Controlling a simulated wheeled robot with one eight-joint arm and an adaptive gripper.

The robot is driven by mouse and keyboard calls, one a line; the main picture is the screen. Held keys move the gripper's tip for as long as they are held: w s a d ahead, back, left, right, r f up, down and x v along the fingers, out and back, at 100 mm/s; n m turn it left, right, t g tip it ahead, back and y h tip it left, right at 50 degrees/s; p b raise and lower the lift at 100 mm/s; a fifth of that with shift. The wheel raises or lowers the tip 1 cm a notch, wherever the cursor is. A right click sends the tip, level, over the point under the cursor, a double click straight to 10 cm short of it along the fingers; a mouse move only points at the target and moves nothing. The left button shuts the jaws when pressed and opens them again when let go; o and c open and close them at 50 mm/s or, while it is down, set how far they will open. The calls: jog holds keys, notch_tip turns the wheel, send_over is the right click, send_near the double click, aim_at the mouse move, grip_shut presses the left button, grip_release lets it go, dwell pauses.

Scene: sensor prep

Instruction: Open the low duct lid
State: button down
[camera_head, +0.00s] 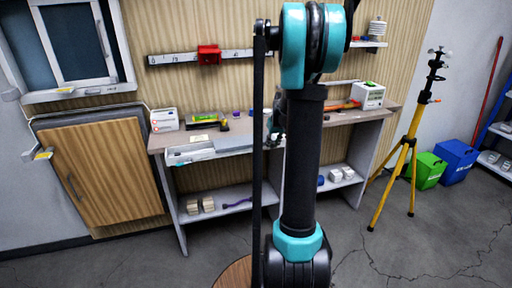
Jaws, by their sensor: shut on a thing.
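A wooden panel door (103,172) in a dark frame is low on the wall at the left. It has a dark upright handle near its left edge and looks shut. I cannot tell for sure whether it is the low duct lid. My arm stands upright in the middle of the view, and its upper joint hides what is behind it.
A workbench (242,150) with a shelf below stands against the wall, right of the panel. A yellow tripod (404,160) and green (428,170) and blue (455,160) bins are at the right. A window frame (80,90) is above the panel. Floor in front is clear.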

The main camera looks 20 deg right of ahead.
jog(key=shift+d, duration=2.2)
jog(key=c, duration=1.3)
grip_release()
jog(key=shift+r, duration=0.1)
jog(key=v, duration=1.1)
jog(key=shift+s+r, duration=0.15)
jog(key=shift+r, duration=0.25)
jog(key=s+a+f, duration=0.5)
jog(key=s+a, duration=0.2)
jog(key=s, duration=0.1)
jog(key=s+a+f, duration=0.5)
jog(key=s+a, duration=0.2)
jog(key=s, duration=0.2)
jog(key=s+a+f, duration=0.5)
jog(key=s+a, duration=0.3)
jog(key=s, duration=0.1)
jog(key=shift+f, duration=0.25)
